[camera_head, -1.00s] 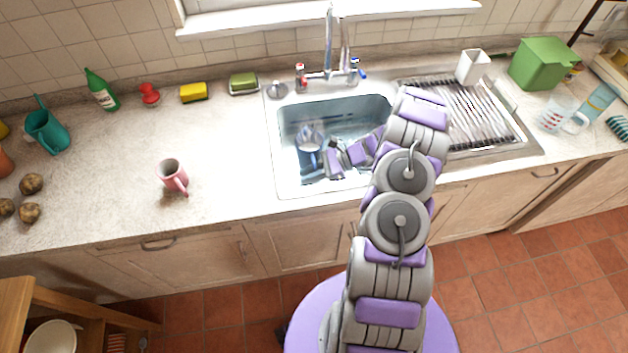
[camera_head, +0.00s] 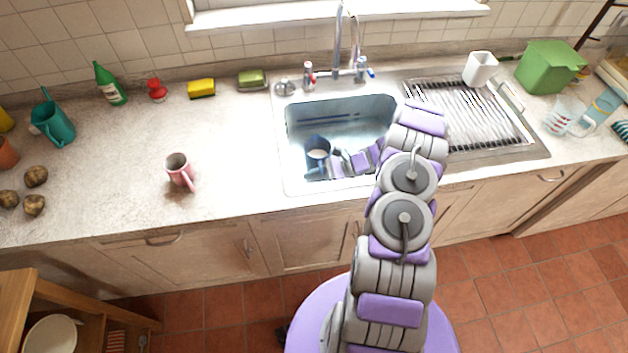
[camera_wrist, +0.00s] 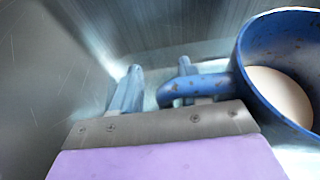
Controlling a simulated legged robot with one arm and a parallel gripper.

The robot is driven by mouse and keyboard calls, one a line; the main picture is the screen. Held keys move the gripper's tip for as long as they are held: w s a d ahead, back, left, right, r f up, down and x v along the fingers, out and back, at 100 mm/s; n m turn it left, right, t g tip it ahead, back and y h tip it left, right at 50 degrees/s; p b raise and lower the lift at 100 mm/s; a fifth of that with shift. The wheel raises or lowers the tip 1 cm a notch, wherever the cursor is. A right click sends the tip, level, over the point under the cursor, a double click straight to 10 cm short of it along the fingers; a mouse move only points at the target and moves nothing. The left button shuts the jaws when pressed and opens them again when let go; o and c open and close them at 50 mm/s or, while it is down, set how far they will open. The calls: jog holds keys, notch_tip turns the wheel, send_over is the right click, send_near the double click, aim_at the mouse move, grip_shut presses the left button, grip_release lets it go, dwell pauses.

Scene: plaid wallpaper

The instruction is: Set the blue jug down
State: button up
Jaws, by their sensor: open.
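The blue jug (camera_head: 317,146) is in the sink basin, at its left side in the head view. In the wrist view the blue jug (camera_wrist: 247,62) fills the right side, with a pale surface showing inside it. Its handle reaches left toward my gripper (camera_wrist: 158,85). The two fingers are apart, and the handle's outer end shows between them, close to the right finger. Whether it touches a finger I cannot tell. In the head view my gripper (camera_head: 322,170) is low in the sink beside the jug. The jug's base is hard to make out.
The metal sink (camera_head: 284,165) has walls close around my gripper, and a tap (camera_head: 340,45) stands behind it. A ridged drainer (camera_head: 460,115) with a white cup (camera_head: 480,68) is to the right. A pink mug (camera_head: 179,170) stands on the left counter, with clear space around it.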

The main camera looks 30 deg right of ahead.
jog(key=shift+d, duration=0.9)
jog(key=p+v, duration=0.1)
jog(key=v, duration=0.4)
jog(key=shift+s+r, duration=0.2)
jog(key=shift+r, duration=0.1)
jog(key=shift+s+d+r, duration=0.1)
jog(key=shift+d, duration=0.65)
jog(key=shift+a, duration=0.15)
